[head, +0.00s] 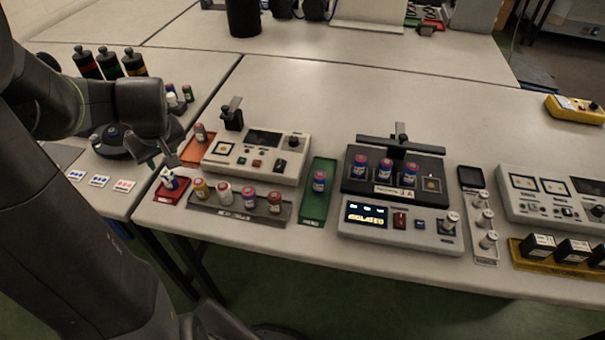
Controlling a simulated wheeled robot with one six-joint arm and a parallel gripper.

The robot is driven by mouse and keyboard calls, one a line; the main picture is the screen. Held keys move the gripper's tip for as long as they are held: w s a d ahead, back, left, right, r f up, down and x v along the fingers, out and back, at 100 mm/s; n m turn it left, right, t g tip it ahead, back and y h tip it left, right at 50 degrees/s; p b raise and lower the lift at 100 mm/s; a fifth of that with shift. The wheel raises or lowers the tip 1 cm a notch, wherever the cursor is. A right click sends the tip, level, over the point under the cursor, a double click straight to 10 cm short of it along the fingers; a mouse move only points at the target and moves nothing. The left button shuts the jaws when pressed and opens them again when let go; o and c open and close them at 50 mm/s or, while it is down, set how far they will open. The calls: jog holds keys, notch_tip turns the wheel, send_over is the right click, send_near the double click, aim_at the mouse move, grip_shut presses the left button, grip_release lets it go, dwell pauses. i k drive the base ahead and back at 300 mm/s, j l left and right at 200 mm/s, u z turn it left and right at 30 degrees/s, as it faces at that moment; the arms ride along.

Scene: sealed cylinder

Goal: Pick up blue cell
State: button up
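Several cells with blue bodies and red tops are in the head view. Three more blue cells (385,170) stand in a row in the black-topped device (365,190). A blue and white cell (169,179) is in the small red tray (165,197) at the left and looks tilted. My gripper (164,157) is just above and left of this red tray. Its fingers look spread, with nothing visible between them. It is apart from the cells in the green tray and the device.
A grey tray (209,206) holds several cells of other colours. A tester (258,143) stands behind it, with an orange tray (188,154) beside it. Small silver-capped parts (485,217) and a yellow tray of black boxes (522,257) are at right. The table behind the devices is clear.

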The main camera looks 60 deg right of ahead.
aim_at(320, 176)
jog(key=z, duration=3.1)
